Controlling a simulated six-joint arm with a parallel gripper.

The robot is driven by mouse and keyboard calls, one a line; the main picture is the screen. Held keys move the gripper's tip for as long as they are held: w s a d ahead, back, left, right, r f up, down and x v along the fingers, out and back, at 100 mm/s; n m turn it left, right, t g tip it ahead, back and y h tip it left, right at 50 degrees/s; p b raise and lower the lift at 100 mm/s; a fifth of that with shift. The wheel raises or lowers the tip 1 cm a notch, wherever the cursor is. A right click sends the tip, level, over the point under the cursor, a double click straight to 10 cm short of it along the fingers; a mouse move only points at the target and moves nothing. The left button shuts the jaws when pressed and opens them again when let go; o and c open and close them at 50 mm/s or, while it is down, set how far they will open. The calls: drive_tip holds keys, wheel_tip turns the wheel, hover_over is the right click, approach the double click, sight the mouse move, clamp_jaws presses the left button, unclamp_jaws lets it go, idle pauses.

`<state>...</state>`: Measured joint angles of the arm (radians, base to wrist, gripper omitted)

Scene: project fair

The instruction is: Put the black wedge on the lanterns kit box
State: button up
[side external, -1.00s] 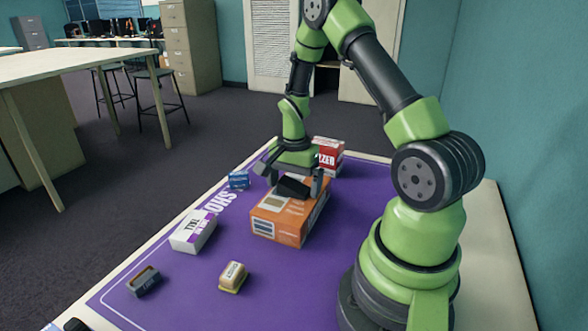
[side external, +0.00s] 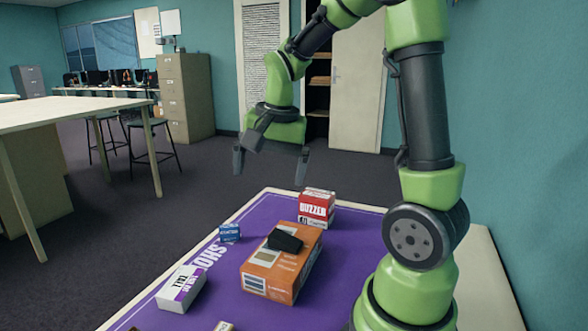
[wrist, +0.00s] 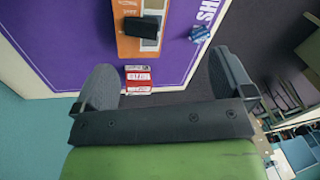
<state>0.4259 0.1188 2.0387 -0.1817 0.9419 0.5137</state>
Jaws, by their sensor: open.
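The black wedge (side external: 285,240) lies on top of an orange box (side external: 268,284) on the purple mat. In the wrist view the wedge (wrist: 141,26) also shows on the orange box (wrist: 128,52). I cannot read a lanterns label on this box. My gripper (side external: 271,172) is open and empty, raised above and behind the boxes, apart from the wedge. Its two fingers (wrist: 160,85) are spread wide in the wrist view.
A red and white buzzer box (side external: 317,207) stands behind the orange box. A small blue box (side external: 230,232) sits to the left. A white and purple box (side external: 182,288) lies at front left. The purple mat (side external: 215,305) is bare between them.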

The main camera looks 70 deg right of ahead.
drive_tip(key=s+a+r+n+t+y, duration=0.2)
drive_tip(key=s+a+r+n+t, duration=0.3)
drive_tip(key=s+a+n, duration=0.5)
drive_tip(key=a+r, duration=0.1)
drive_tip(key=a, duration=0.2)
drive_tip(key=shift+s+r, duration=0.15)
